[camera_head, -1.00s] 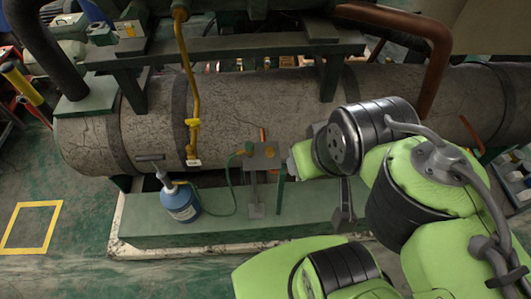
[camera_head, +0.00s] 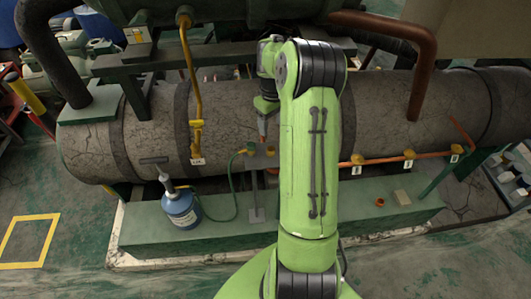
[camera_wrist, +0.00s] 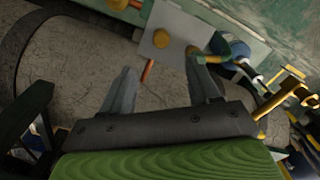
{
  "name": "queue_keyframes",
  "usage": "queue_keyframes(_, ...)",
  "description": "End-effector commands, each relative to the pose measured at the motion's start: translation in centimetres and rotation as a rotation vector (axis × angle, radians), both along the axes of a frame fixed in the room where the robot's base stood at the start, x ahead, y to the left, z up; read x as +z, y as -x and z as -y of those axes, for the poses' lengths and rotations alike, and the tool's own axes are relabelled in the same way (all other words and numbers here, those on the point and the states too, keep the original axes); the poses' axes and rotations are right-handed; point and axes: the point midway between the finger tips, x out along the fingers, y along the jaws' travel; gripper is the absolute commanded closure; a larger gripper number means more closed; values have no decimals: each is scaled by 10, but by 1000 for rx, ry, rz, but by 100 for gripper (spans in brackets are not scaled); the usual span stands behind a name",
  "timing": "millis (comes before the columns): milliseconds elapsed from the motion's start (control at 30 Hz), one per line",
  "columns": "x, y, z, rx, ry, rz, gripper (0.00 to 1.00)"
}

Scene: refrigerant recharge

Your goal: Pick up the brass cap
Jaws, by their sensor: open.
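A small orange-brass cap-like piece (camera_head: 379,202) sits on the green ledge, right of my arm in the head view. I cannot tell for certain whether it is the brass cap. A grey plate (camera_wrist: 177,22) on the tank's near side carries a round brass knob (camera_wrist: 160,38) and a second brass fitting (camera_wrist: 192,50) with a green hose. My gripper (camera_wrist: 160,65) is open, its two grey fingers spread around empty space beside the plate. In the head view my gripper (camera_head: 264,122) hangs in front of the tank above the plate, partly hidden by my arm.
A blue bottle (camera_head: 182,208) stands on the ledge at left, joined by a green hose. An orange pipe (camera_head: 390,158) with tagged valves runs along the tank at right. A pale block (camera_head: 402,197) lies on the ledge. A yellow pipe (camera_head: 190,80) rises at left.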

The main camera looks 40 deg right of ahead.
Motion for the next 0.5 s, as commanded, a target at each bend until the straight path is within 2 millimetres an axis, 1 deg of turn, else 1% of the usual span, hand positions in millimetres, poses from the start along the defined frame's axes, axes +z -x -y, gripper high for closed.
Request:
queue_keyframes(33,-16,1,-1,0,-4,-4,39)
queue_keyframes(100,-32,1,-1,0,-4,-3,39)
queue_keyframes(200,-50,0,-1,0,-2,-2,39)
queue_keyframes(367,-68,1,-1,0,-2,-1,39)
queue_keyframes(500,-96,2,-3,1,-4,-2,39)
